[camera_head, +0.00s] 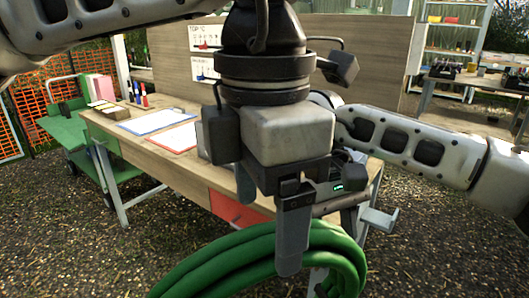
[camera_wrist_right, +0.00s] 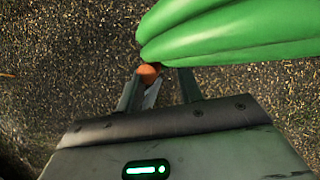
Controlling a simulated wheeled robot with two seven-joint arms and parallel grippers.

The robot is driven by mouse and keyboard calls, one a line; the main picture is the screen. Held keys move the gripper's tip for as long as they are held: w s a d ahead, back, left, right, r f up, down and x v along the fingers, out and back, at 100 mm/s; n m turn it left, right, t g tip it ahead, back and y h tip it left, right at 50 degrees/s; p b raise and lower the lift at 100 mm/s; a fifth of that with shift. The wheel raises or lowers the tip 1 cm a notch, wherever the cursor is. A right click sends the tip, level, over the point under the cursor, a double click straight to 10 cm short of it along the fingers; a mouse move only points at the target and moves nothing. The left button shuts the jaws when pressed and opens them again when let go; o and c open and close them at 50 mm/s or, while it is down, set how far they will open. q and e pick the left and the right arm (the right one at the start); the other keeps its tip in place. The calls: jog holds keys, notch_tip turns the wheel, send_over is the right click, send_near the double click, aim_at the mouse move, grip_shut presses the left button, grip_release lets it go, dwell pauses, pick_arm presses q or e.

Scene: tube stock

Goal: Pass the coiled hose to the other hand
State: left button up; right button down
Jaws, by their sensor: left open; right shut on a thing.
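The coiled green hose (camera_head: 225,258) hangs at the bottom centre of the head view, with its lower part cut off by the frame. It also fills the top right of the right wrist view (camera_wrist_right: 230,35). My left gripper (camera_head: 268,228) points down over the coil with its fingers apart. One finger overlaps the hose in the picture; I cannot tell whether it touches. My right gripper (camera_wrist_right: 160,80) is shut on the hose at the coil's edge. A small orange piece (camera_wrist_right: 149,73) shows between its fingers. In the head view, my left gripper hides much of the right one.
A wooden workbench (camera_head: 135,142) with clipboards (camera_head: 152,121) stands behind the grippers. A green cart (camera_head: 62,127) is at the left. Another bench (camera_head: 475,82) and shelves are at the back right. The gravelly ground at the lower right is clear.

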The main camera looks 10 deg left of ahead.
aim_at(264, 229)
pick_arm(q)
jog(key=shift+f, duration=1.85)
pick_arm(e)
jog(key=shift+r, duration=0.1)
pick_arm(q)
jog(key=c, duration=1.6)
pick_arm(e)
jog(key=c, duration=1.3)
grip_release()
jog(key=o, duration=0.5)
jog(key=shift+c, duration=0.2)
